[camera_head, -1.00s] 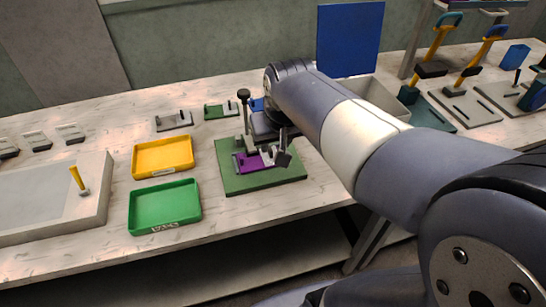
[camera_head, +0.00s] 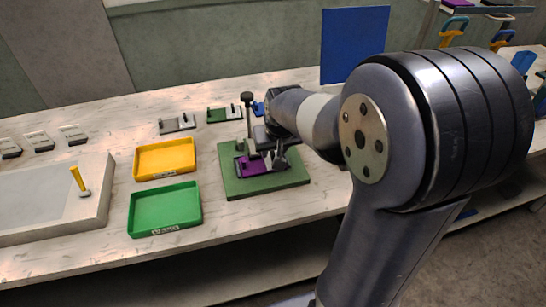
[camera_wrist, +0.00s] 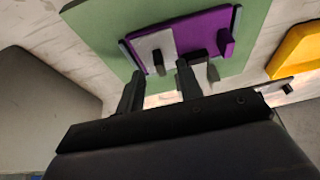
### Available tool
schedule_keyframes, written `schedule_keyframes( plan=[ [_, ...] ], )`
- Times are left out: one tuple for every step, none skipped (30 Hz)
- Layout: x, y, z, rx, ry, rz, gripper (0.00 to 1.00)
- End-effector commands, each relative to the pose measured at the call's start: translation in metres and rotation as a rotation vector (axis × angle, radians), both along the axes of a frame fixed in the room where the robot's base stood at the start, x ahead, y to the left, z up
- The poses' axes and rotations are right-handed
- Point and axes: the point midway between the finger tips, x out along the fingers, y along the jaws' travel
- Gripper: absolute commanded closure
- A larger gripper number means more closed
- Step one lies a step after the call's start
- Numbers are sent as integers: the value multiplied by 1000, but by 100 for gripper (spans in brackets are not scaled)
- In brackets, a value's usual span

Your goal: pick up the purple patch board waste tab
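A purple patch board (camera_head: 254,167) lies on a green base plate (camera_head: 232,186) on the bench. In the wrist view the purple board (camera_wrist: 196,32) carries a light grey plate (camera_wrist: 157,48), a small dark block and a raised purple tab (camera_wrist: 226,42) at one edge. I cannot tell for certain that this tab is the waste tab. My gripper (camera_wrist: 158,80) is open, with its two dark fingers apart and nothing seen held between them. In the head view my gripper (camera_head: 279,155) is over the board and partly hides it.
A yellow tray (camera_head: 164,158) and a green tray (camera_head: 165,210) stand left of the base plate. A black-knobbed post (camera_head: 248,115) rises by the board. Small fixtures (camera_head: 177,124) sit behind. A blue panel (camera_head: 353,45) stands at the back.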

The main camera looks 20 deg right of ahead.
Motion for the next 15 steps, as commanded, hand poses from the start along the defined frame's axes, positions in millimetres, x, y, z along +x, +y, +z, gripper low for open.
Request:
schedule_keyframes(
  plan=[
    [2, 0, -6, 0, 3, 1, 65],
    [3, 0, -8, 0, 3, 1, 65],
    [3, 0, -11, 0, 2, 1, 65],
    [4, 0, -12, 0, 2, 1, 65],
    [4, 0, -12, 0, 1, 1, 65],
    [5, 0, -13, 0, 0, 1, 65],
    [5, 0, -13, 0, 0, 1, 65],
    [5, 0, -13, 0, 0, 1, 65],
    [5, 0, -13, 0, 0, 1, 65],
    [5, 0, -13, 0, 0, 1, 65],
    [5, 0, -13, 0, 0, 1, 65],
    [5, 0, -13, 0, 0, 1, 66],
    [5, 0, -13, 0, 0, 1, 69],
    [5, 0, -13, 0, 0, 1, 71],
    [5, 0, -13, 0, 0, 1, 74]
  ],
)
